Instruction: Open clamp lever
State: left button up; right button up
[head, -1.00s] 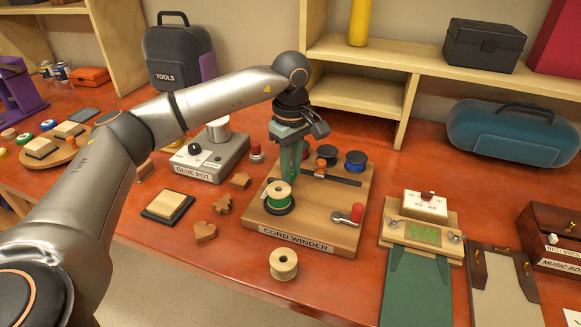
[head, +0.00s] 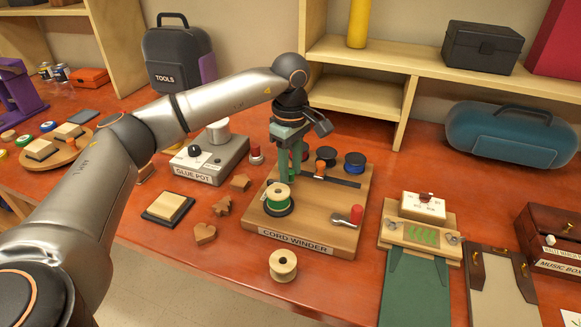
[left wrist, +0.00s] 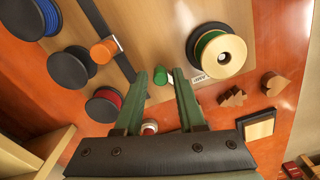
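The cord winder board (head: 305,222) lies on the red-orange bench. My left gripper (head: 290,172) points down over its back left part, behind the spool of green cord (head: 278,192). In the left wrist view the gripper (left wrist: 163,78) is open. A short green knob (left wrist: 160,76) shows between its fingertips, with a gap on the right; contact on the left is unclear. A partly hidden label reading "AMP" (left wrist: 198,78) sits beside the knob, which looks like the clamp lever's end. The rest of the lever is hidden. My right gripper is not in view.
An orange knob (head: 321,163) stands on a dark slotted bar, near spools of blue (head: 355,161) and dark cord. A red-knobbed crank (head: 355,213) is at the front right. The glue pot (head: 209,160) stands to the left. A bare wooden spool (head: 283,265) stands in front.

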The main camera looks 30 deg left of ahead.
aim_at(291, 171)
pick_arm(q)
jog(key=shift+o, duration=0.8)
notch_tip(291, 171, up, 13)
jog(key=shift+f, duration=0.2)
